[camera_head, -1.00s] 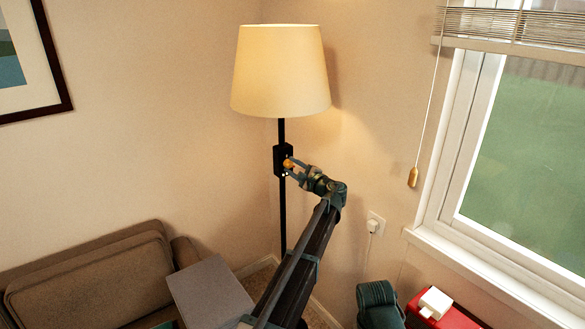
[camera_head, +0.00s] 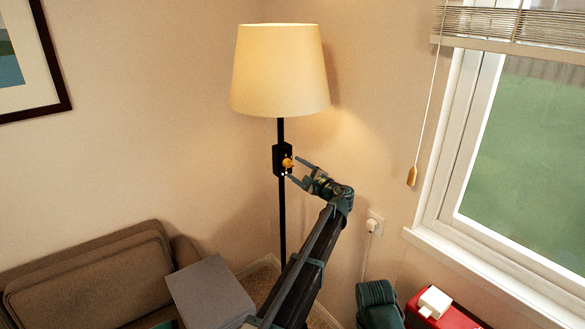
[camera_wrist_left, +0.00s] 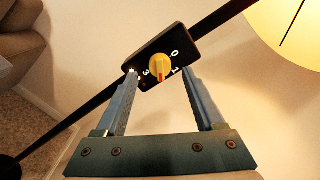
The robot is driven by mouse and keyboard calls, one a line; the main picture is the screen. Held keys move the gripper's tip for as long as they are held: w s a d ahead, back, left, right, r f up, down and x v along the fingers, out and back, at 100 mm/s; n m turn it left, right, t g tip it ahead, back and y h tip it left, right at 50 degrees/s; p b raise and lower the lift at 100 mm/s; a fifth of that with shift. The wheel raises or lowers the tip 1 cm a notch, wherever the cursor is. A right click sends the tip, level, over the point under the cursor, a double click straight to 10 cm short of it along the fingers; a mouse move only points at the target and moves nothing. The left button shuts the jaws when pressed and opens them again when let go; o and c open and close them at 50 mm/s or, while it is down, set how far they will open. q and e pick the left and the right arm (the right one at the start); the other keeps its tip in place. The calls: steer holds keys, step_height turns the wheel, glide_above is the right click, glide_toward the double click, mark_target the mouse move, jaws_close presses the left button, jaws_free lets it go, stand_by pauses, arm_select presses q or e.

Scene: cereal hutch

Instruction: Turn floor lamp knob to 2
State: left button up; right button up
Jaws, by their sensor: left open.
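The floor lamp (camera_head: 281,72) stands in the corner with a lit cream shade and a black pole. A black control box (camera_head: 278,160) on the pole carries a round yellow-orange knob (camera_head: 287,162). In the left wrist view the knob (camera_wrist_left: 160,66) has a red mark at its lower edge, pointing between the printed 1 and 3; I cannot read a 2 there. My left gripper (camera_head: 295,168) is open and empty, just right of the knob and apart from it. In the wrist view its fingers (camera_wrist_left: 160,74) lie on either side of the knob. My right gripper is not in view.
A brown sofa (camera_head: 95,282) and a grey box-like block (camera_head: 210,290) are at lower left. A window (camera_head: 525,150) with a hanging blind cord is at right. The wall around the lamp is clear.

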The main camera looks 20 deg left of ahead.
arm_select(q)
steer(key=v, duration=1)
steer(key=shift+s+d, duration=0.25)
steer(key=shift+d, duration=0.05)
steer(key=s+a+f+n+g+h, duration=0.4)
steer(key=s+f+n, duration=0.1)
steer(key=s+f, duration=0.5)
steer(key=s+a+f+n+g+h, duration=0.4)
steer(key=s+f, duration=0.4)
steer(key=s, duration=0.4)
steer(key=s+d+f+n+g+h, duration=0.1)
steer(key=s+d+f+n+h, duration=0.15)
steer(key=s, duration=0.35)
steer(key=s+d+f+n+g+h, duration=0.1)
steer(key=s+d+n+h, duration=0.1)
steer(key=s+d+h, duration=0.3)
steer(key=s+d+m+g+y, duration=0.1)
steer(key=s+d+m+y, duration=0.1)
steer(key=s+d, duration=0.4)
steer(key=d+m, duration=0.1)
steer(key=d, duration=0.3)
steer(key=shift+s+f+m, duration=0.15)
steer(key=shift+s+m, duration=0.15)
steer(key=shift+m, duration=0.05)
steer(key=shift+y, duration=0.25)
